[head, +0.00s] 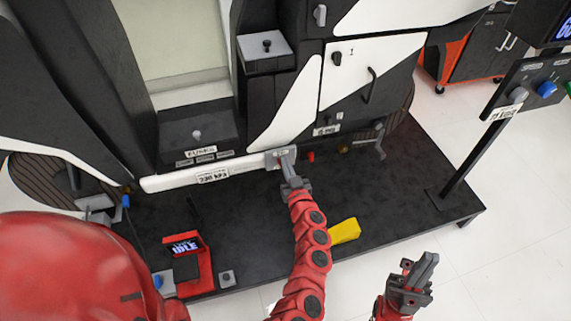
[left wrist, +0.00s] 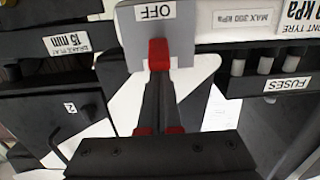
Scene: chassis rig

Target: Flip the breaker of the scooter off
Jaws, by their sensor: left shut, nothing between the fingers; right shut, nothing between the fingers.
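The breaker shows in the left wrist view as a grey plate (left wrist: 190,50) with an OFF label (left wrist: 154,12) and a red toggle (left wrist: 158,54). In the head view its plate (head: 271,160) sits at the right end of the white sill of the scooter (head: 165,183), partly hidden by my gripper. My left gripper (head: 287,162) is shut and empty, with its fingertips at the toggle; it also shows in the left wrist view (left wrist: 158,82). I cannot tell whether they touch. My right gripper (head: 428,262) is shut and empty, out over the floor at lower right.
A black platform (head: 400,215) lies under the scooter. On it are a yellow block (head: 344,231) and a red device with an IDLE screen (head: 185,247). A post with a knob panel (head: 465,160) stands at the right. A red-black cabinet (head: 470,50) is behind.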

